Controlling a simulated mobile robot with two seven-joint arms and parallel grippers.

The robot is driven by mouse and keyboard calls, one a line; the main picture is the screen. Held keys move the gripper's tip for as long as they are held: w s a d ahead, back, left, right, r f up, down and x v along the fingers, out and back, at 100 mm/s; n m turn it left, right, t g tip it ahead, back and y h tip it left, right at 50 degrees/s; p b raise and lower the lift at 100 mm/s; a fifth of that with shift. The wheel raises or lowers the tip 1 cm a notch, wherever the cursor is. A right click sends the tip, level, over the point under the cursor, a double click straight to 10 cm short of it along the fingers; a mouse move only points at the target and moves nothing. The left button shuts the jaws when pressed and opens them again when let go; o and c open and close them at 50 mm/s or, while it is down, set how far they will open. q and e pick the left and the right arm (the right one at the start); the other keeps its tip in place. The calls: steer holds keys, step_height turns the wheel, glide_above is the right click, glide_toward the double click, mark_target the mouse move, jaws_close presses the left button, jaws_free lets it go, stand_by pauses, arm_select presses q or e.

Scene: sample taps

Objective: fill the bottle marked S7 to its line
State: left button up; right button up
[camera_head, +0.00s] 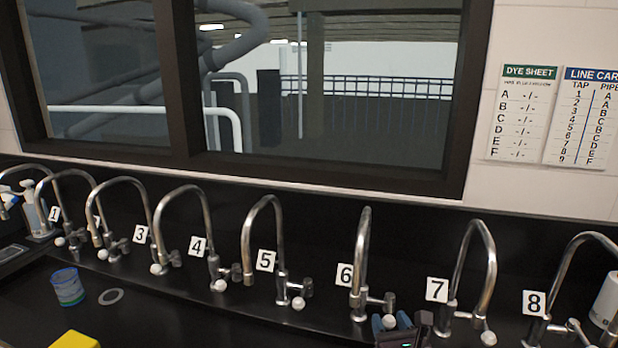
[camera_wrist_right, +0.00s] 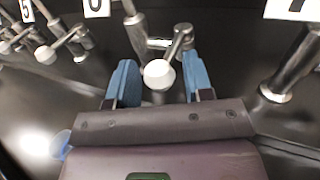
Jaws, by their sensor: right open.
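No bottle with an S7 mark shows in either view. My right gripper (camera_head: 390,323) is open at tap 6 (camera_head: 360,262), its blue fingers on either side of that tap's white knob (camera_wrist_right: 160,75). In the right wrist view the gripper (camera_wrist_right: 158,85) has the knob between its fingertips, with gaps on both sides. Tap 7 (camera_head: 489,262) stands just to the right. A clear blue-tinted cup (camera_head: 67,287) stands at the far left of the counter. My left gripper is not in view.
Numbered taps line the black counter, including tap 5 (camera_head: 278,235) and tap 8 (camera_head: 568,262). A grey ring (camera_head: 111,296) and a yellow object (camera_head: 75,340) lie at left. A dye sheet (camera_head: 522,115) showing dashes and a line card (camera_head: 585,120) hang on the wall.

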steer(key=d, duration=0.4)
steer(key=shift+d, duration=0.15)
stand_by(0.6)
stand_by(0.5)
steer(key=a+p, duration=0.1)
steer(key=a, duration=0.2)
steer(key=shift+s, duration=0.1)
stand_by(0.7)
